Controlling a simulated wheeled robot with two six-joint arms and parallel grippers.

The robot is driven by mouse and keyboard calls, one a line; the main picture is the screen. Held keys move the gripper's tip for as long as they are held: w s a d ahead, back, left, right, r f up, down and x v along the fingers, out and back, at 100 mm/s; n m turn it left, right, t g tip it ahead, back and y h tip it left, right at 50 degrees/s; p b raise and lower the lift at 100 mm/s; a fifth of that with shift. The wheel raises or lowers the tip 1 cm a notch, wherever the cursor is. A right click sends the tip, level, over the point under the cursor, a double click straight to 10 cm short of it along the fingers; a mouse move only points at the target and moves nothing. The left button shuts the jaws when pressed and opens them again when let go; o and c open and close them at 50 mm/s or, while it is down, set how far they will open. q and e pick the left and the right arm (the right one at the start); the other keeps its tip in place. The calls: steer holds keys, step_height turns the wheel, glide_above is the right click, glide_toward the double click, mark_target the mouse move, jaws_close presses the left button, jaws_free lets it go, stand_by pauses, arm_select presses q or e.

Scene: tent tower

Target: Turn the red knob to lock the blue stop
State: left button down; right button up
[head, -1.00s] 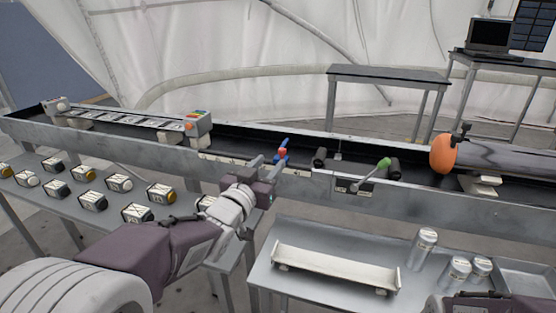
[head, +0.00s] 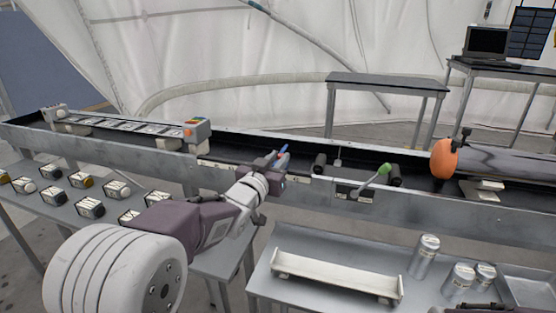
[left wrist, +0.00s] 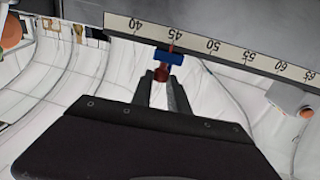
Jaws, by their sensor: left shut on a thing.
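The blue stop (head: 283,150) sits at the front rail of the long trough in the head view. In the left wrist view the blue stop (left wrist: 169,58) is beside the number scale (left wrist: 232,51), close to the 45 mark. The red knob (left wrist: 161,73) is just below it, between my left fingertips. My left gripper (left wrist: 160,82) is shut on the red knob. In the head view my left gripper (head: 278,164) reaches the rail and hides most of the knob. Whether the stop is locked cannot be told. My right gripper does not show.
A green-knobbed lever (head: 384,169) and an orange ball-like end (head: 443,159) are to the right along the trough. A white tray (head: 335,274) and several metal cans (head: 424,257) are on the front-right table. Several labelled blocks (head: 80,179) are on the left table.

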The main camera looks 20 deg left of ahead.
arm_select(q)
steer(key=shift+a+m+h+p, duration=0.15)
steer(key=shift+m+h+p, duration=0.55)
steer(key=shift+h+p, duration=0.35)
steer(key=c, duration=1.3)
jaws_free()
steer(key=v, duration=0.9)
steer(key=shift+r+p, duration=0.1)
steer(key=shift+p, duration=0.2)
